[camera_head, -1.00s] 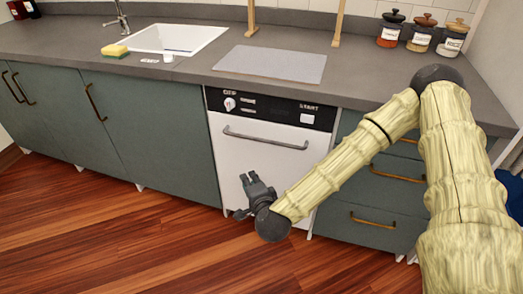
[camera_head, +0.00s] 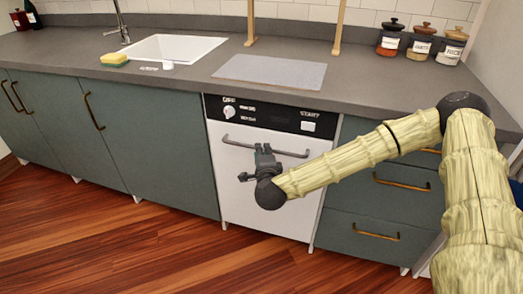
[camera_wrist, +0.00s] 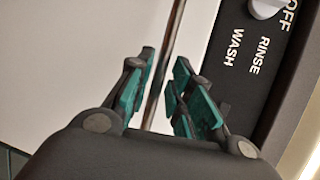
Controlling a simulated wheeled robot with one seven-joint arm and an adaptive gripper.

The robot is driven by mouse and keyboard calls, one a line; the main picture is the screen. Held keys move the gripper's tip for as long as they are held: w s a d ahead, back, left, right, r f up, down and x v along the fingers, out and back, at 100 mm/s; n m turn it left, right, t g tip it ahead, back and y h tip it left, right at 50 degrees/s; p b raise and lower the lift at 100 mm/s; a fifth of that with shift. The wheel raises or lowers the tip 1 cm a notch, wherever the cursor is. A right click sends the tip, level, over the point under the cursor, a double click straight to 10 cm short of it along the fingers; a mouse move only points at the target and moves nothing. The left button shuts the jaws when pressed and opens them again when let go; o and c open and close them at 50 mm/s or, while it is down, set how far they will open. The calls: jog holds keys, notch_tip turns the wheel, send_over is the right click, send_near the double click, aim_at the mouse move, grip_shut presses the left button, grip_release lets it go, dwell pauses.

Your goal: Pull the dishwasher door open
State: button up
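The dishwasher's white door (camera_head: 232,185) is closed, below a black control panel (camera_head: 270,116). Its grey bar handle (camera_head: 238,145) runs across the top of the door. My gripper (camera_head: 264,148) is in front of the door at the handle's height, near the handle's middle. In the wrist view, the handle bar (camera_wrist: 174,32) runs between the two spread fingers of my gripper (camera_wrist: 165,60), with gaps visible on both sides near the tips. The fingers are open. Whether the bar lies fully within their depth is hard to tell.
Drawers (camera_head: 375,197) with brass handles are to the right of the door and a cabinet (camera_head: 155,150) is to the left. The countertop (camera_head: 70,55) overhangs above, with a sink (camera_head: 175,46), sponge (camera_head: 114,59) and jars. The wooden floor (camera_head: 130,245) in front is clear.

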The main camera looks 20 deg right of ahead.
jog(key=shift+x, duration=1.35)
grip_shut()
